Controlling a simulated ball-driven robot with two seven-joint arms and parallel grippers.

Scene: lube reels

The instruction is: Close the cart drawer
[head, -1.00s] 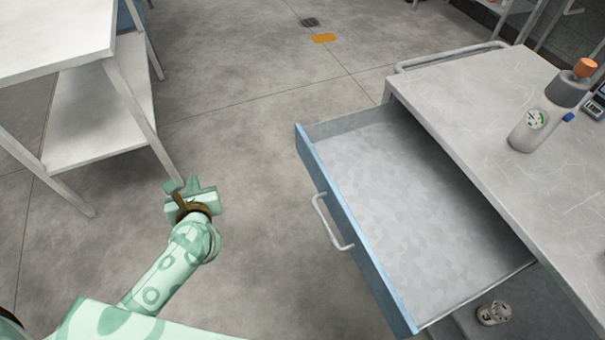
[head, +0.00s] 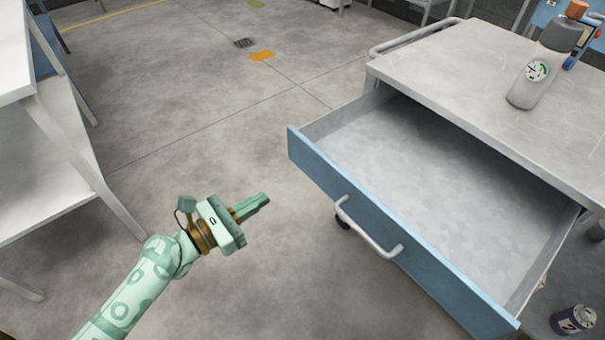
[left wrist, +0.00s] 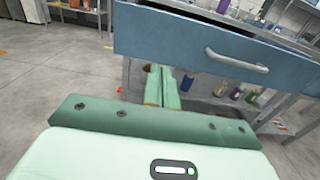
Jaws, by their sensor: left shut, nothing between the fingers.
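The cart (head: 480,62) stands at the right of the head view with its drawer pulled far out. The drawer (head: 400,165) has a blue front (head: 380,235) with a pale bar handle (head: 368,228), and its tray looks empty. My left gripper (head: 262,200) is shut and empty, to the left of the drawer front and apart from it in the head view. In the left wrist view the shut fingers (left wrist: 162,85) point toward the lower part of the blue front (left wrist: 215,50), left of the handle (left wrist: 237,61). My right gripper is not in view.
A purple can (head: 572,319) is on the lower shelf. A pale table with a lower shelf (head: 45,170) stands at the left. The floor between is clear.

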